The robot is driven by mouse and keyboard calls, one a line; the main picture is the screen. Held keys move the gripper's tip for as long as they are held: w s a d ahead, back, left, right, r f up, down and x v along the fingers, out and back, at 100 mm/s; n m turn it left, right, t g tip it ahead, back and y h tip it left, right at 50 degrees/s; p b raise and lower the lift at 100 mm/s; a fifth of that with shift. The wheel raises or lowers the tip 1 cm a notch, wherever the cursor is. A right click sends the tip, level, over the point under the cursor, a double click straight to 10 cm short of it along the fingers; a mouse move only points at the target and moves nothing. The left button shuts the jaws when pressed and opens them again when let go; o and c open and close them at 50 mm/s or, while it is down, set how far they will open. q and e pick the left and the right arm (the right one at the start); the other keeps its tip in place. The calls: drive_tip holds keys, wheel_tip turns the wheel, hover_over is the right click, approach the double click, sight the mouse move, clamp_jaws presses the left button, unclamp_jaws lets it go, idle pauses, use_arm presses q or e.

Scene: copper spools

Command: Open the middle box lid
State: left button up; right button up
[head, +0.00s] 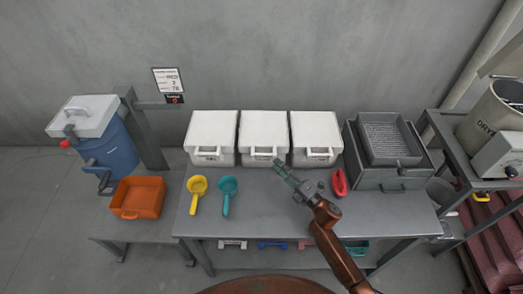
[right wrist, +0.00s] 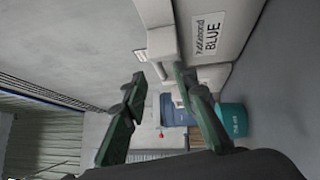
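Three white boxes stand in a row at the back of the grey table, all with lids down. The middle box (head: 264,133) has a handle (head: 263,153) at the front. My right gripper (head: 279,167) is in front of the middle box, close to the handle's right end. In the right wrist view the gripper (right wrist: 161,77) has its two green fingers apart, with nothing between them. A white handle-like part (right wrist: 155,45) is just beyond the fingertips, beside a box front labelled BLUE (right wrist: 211,35). Contact cannot be told. My left gripper is not in view.
The left box (head: 211,135) and right box (head: 316,135) flank the middle one closely. A yellow scoop (head: 197,186), a teal scoop (head: 228,186) and a red scoop (head: 339,183) lie in front. A sieve tray (head: 388,138) stands right. The table's front middle (head: 262,222) is clear.

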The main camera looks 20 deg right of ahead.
sight(263, 154)
drive_tip(key=shift+n+y, duration=0.5)
drive_tip(key=shift+n, duration=0.1)
drive_tip(key=x, duration=0.8)
drive_tip(key=shift+s+a, duration=0.2)
drive_tip(key=shift+a, duration=0.1)
drive_tip(key=shift+w+a, duration=0.15)
drive_tip(key=shift+w, duration=0.05)
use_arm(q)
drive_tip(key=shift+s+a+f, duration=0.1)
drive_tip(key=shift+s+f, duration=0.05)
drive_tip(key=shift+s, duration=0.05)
use_arm(e)
drive_tip(key=shift+c, duration=0.7)
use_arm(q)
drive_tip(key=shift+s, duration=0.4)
use_arm(e)
clamp_jaws()
